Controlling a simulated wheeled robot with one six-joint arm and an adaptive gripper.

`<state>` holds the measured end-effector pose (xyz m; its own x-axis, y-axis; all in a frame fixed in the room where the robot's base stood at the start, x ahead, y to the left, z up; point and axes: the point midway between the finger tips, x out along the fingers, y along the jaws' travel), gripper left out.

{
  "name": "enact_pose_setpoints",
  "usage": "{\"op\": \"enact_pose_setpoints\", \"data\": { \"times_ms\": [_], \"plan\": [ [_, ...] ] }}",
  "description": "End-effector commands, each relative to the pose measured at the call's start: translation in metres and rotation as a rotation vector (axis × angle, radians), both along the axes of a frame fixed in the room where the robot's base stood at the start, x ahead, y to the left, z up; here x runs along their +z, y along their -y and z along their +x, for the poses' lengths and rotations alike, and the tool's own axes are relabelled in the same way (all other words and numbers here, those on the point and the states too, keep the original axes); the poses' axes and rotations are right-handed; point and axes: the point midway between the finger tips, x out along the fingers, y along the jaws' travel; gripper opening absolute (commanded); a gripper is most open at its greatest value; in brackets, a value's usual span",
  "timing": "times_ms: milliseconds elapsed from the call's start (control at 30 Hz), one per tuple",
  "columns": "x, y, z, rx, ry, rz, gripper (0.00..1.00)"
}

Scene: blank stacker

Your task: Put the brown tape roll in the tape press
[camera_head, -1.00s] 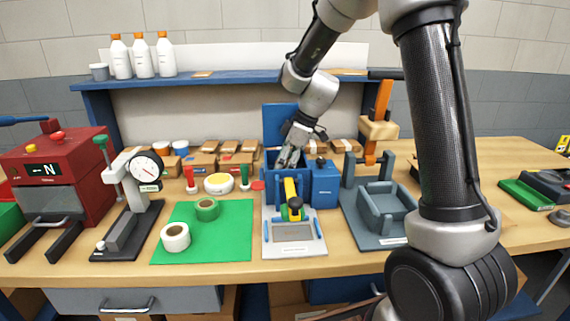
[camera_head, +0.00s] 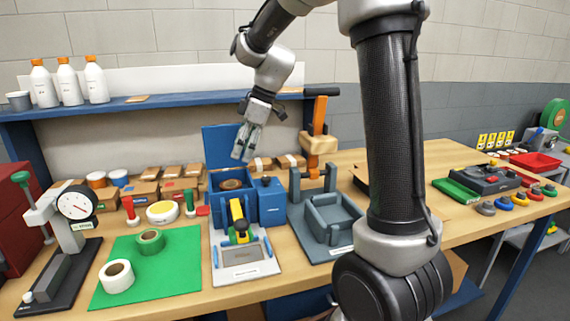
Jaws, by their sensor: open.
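A brown roll (camera_head: 231,184), seen as a round ring, lies inside a blue open-topped box (camera_head: 218,203) with a raised blue lid (camera_head: 216,142) behind it. This box may be the tape press; no label on it is readable. The box's front wall partly hides the roll. My gripper (camera_head: 242,158) is open and empty, pointing down above the box and apart from the roll. A green roll (camera_head: 150,242) and a white roll (camera_head: 117,276) lie on the green mat (camera_head: 178,277).
A dispenser with a yellow handle (camera_head: 238,216) stands in front of the box. A grey fixture (camera_head: 333,221) and an orange-handled press (camera_head: 319,141) stand to the right. A dial gauge stand (camera_head: 62,216) is at left. Cartons (camera_head: 172,172) line the back.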

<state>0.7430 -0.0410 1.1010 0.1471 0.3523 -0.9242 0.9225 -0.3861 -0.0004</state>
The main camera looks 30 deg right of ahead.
Motion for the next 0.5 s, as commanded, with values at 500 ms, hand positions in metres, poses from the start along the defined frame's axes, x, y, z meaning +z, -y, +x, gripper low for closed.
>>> {"op": "enact_pose_setpoints", "data": {
  "times_ms": [500],
  "plan": [
    [0.042, 0.08, -0.211, -0.819, -0.042, -0.05, 0.64]
  ]
}}
